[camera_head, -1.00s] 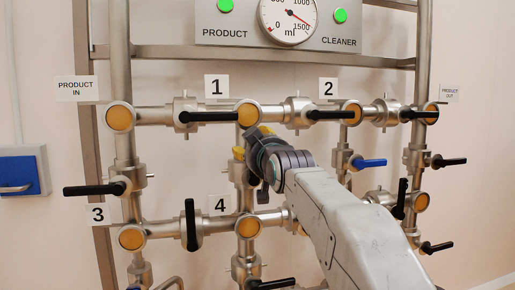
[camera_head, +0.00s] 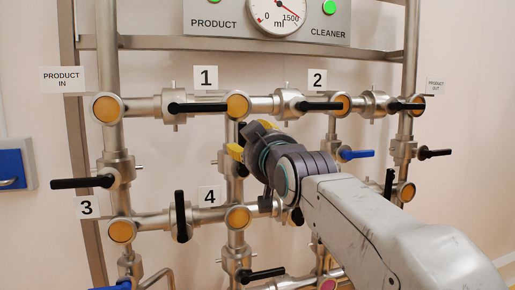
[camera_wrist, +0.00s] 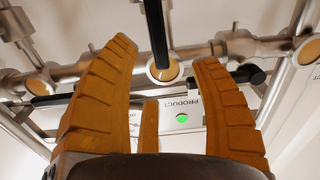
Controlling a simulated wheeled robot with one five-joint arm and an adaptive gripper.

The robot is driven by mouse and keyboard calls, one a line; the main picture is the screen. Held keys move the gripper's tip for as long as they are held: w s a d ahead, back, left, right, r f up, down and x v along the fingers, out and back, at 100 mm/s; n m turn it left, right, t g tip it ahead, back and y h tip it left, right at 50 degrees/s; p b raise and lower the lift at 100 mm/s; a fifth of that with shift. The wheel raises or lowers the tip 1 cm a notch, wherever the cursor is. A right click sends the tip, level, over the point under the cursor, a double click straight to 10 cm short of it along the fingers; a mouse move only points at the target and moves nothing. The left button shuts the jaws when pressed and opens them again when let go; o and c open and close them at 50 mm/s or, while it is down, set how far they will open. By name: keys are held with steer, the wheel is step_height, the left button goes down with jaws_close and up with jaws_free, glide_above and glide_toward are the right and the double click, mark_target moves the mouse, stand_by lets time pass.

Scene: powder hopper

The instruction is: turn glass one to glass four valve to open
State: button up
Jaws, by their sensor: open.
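Sight glass one (camera_head: 238,105) is a yellow disc right of the label 1 (camera_head: 206,77). Sight glass four (camera_head: 238,218) is a yellow disc right of the label 4 (camera_head: 209,197). A vertical steel pipe (camera_head: 230,191) joins them; my gripper (camera_head: 241,140) is in front of its middle and hides most of the valve there, so its handle position cannot be told in the head view. In the wrist view, my gripper (camera_wrist: 166,52) is open with yellow ribbed fingers apart. A black handle (camera_wrist: 155,32) and a sight glass (camera_wrist: 162,68) show beyond the fingers; contact cannot be told.
Black handles lie level beside label 1 (camera_head: 198,107) and label 2 (camera_head: 321,106). Another stands upright left of label 4 (camera_head: 181,216). A blue handle (camera_head: 362,154) is right of my gripper. A gauge panel (camera_head: 230,35) is above; a blue box (camera_head: 16,164) is at left.

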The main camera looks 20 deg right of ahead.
steer(key=shift+s+d+f, duration=0.1)
steer(key=shift+s+d, duration=0.05)
steer(key=shift+s, duration=1.15)
steer(key=s+f+g+p, duration=0.7)
steer(key=s+f+p, duration=0.2)
steer(key=s, duration=0.5)
steer(key=s+f+m+g+p, duration=0.1)
steer(key=s+f+g+p, duration=0.6)
steer(key=s, duration=0.7)
step_height(320, 180, down, 4)
steer(key=p, duration=0.2)
steer(key=shift+f+g+p, duration=0.2)
steer(key=shift+g+p, duration=0.1)
steer(key=shift+p, duration=0.1)
